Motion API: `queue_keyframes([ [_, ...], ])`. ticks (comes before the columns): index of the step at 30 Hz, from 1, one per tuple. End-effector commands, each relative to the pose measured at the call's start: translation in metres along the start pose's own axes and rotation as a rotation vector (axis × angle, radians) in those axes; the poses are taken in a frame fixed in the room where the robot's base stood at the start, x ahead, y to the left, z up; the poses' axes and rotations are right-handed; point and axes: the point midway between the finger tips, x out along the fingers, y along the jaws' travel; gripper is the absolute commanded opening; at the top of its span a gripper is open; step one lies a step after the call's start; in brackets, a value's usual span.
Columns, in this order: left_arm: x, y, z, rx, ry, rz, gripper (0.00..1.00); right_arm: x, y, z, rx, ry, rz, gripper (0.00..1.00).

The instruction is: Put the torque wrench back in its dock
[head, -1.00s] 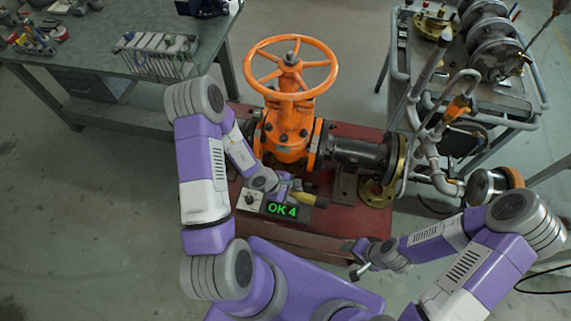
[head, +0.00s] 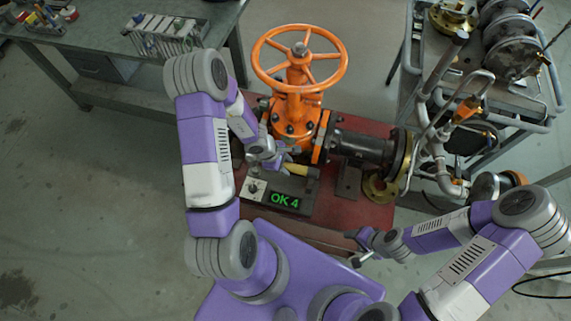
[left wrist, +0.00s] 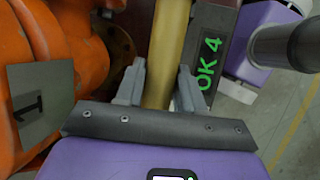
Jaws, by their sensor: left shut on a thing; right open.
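The torque wrench shows in the left wrist view as a yellow shaft (left wrist: 168,45) between the fingers. In the head view its yellow part (head: 296,169) lies just behind a dark box with a green "OK 4" display (head: 285,200). My left gripper (left wrist: 158,88) is shut on the wrench; it also shows in the head view (head: 280,163), partly hidden by its own arm. The wrench's far end is not clear. I cannot tell which part is the dock. My right gripper (head: 359,247) is open and empty, near the red bench's front edge.
An orange gate valve (head: 297,105) with a handwheel stands behind the left gripper, joined to a dark pipe (head: 360,147) on the red bench (head: 340,215). A tool bench (head: 110,40) is at upper left. A cart (head: 535,120) with pipe parts is at right.

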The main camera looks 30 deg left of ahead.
Motion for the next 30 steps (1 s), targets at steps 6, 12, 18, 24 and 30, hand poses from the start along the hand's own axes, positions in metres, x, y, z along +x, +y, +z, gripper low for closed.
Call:
queue_keyframes([
  [6,-0.002,0.002,0.001,0.004,0.003,0.007,0.00,0.005,0.002,0.000,0.000,0.000,0.000,0.59],
  [12,0.008,-0.001,-0.003,0.003,0.004,0.006,0.00,0.017,0.006,-0.001,0.000,0.000,0.000,0.59],
  [18,0.020,-0.003,-0.008,0.002,0.004,0.006,0.00,0.030,0.011,-0.001,0.000,0.000,0.000,0.59],
  [24,0.032,-0.005,-0.012,0.003,0.003,0.006,0.00,0.043,0.016,-0.002,0.000,0.000,0.000,0.59],
  [30,0.043,-0.007,-0.017,0.002,0.003,0.006,0.00,0.056,0.021,-0.003,0.000,0.000,0.000,0.59],
])
